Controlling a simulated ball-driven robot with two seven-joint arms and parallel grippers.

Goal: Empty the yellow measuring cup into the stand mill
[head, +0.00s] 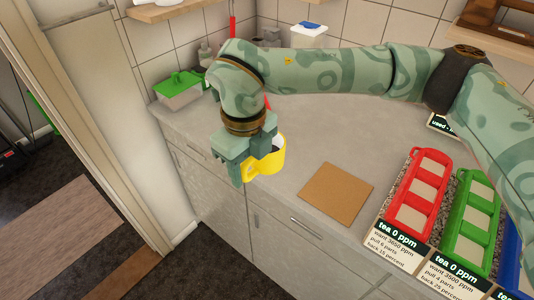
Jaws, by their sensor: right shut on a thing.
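The yellow measuring cup (271,163) is in the jaws of my right gripper (245,168), whose arm reaches in from the right. The cup looks roughly upright, near the counter's front edge. A pale and dark patch shows inside its mouth, but I cannot tell what it holds. I cannot pick out the stand mill with certainty. Grey and red parts stand at the back, partly hidden behind my right arm. My left gripper is not in view.
A brown square mat (336,194) lies on the grey counter (310,140). Red (418,192) and green (471,222) compartment trays with labels stand at right. A green-lidded box (180,90) sits at back left, a white blue-topped container (308,36) at the back.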

